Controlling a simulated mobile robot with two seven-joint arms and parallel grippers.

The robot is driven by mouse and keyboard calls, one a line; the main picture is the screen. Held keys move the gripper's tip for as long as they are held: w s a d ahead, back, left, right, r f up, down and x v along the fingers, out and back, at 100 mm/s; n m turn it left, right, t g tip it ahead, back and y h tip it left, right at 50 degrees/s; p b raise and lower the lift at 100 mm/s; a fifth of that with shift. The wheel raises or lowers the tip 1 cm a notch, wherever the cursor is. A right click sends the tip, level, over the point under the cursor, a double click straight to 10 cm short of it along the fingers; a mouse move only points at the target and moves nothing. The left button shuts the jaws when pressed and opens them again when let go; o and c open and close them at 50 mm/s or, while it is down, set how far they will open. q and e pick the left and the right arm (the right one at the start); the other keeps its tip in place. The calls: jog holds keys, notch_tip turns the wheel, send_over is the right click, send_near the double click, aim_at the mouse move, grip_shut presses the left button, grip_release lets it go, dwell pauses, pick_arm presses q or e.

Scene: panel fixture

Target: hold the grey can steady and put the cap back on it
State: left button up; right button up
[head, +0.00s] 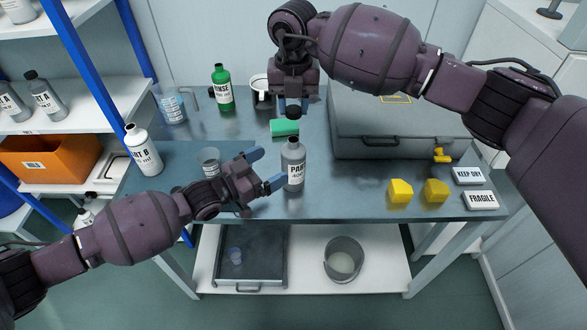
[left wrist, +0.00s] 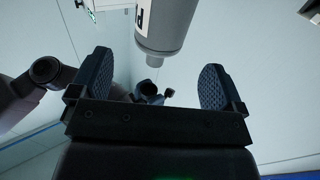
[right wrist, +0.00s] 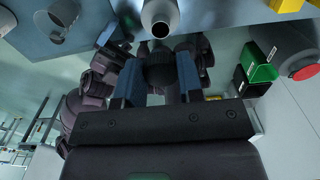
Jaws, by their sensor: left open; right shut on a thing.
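The grey can (head: 292,168) stands upright on the bench with its label facing forward. Its open mouth shows in the right wrist view (right wrist: 160,28). My left gripper (head: 265,168) is open just left of the can, fingers pointing towards it. In the left wrist view the can (left wrist: 163,25) is beyond the spread fingers (left wrist: 156,80), not gripped. My right gripper (head: 293,97) points down above the can, shut on the dark cap (head: 293,111). The cap (right wrist: 157,70) sits between its blue fingers in the right wrist view. The cap is apart from the can's mouth.
A green sponge (head: 285,128) lies behind the can, a glass cup (head: 210,160) to its left. A white bottle (head: 143,150) is at the bench's left edge. A large grey case (head: 390,145) and yellow blocks (head: 400,192) are to the right. Bench in front of the can is clear.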

aim_at(283, 158)
pick_arm(q)
jog(key=x, duration=0.7)
jog(key=shift+w+d, duration=0.15)
jog(key=c, duration=1.3)
jog(key=shift+c, duration=0.4)
pick_arm(e)
jog(key=shift+f, duration=2.5)
